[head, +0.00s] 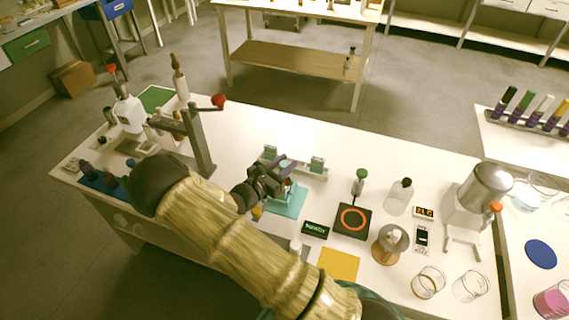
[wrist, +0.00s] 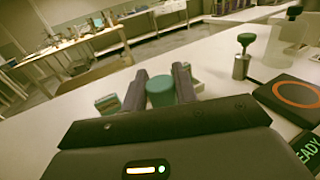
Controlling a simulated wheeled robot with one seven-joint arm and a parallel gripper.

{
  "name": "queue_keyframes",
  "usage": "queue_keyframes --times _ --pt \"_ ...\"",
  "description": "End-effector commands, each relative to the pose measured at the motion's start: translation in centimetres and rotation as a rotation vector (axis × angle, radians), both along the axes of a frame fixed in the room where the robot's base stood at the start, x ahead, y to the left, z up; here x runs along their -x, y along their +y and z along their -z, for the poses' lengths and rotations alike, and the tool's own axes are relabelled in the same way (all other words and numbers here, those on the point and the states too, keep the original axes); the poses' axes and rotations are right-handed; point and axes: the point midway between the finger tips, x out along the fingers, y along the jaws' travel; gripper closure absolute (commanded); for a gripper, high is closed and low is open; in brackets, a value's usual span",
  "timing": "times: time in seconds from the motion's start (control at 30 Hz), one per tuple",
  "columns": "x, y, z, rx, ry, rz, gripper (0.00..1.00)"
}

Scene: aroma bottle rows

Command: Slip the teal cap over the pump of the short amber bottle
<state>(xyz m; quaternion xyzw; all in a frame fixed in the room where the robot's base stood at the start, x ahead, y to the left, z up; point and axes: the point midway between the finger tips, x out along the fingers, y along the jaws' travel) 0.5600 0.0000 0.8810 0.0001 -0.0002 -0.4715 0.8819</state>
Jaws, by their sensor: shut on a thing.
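My gripper (head: 284,186) is over the teal mat (head: 297,208) at the middle of the white table. In the wrist view its two dark fingers (wrist: 160,88) are closed around a teal cylinder, which looks like the teal cap (wrist: 160,99). The cap's lower part is hidden by the gripper body. I cannot make out the short amber bottle or its pump for sure; the gripper and arm cover part of the mat. A small yellow-amber patch (head: 257,212) shows beside the gripper, too small to identify.
Behind the mat a low rack holds teal-topped blocks, one left (head: 270,152) and one right (head: 317,163). To the right are a black plate with an orange ring (head: 352,219), a green-topped tool (head: 359,180) and a READY display (head: 315,229). A post stand (head: 202,145) rises left.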

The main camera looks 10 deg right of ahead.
Motion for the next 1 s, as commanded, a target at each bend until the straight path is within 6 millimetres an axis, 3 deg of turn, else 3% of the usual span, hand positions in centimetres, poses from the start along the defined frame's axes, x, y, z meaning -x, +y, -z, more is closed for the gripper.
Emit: queue_keyframes --times 1.0 --pt "0.0 0.0 1.4 0.000 0.000 0.000 0.92"
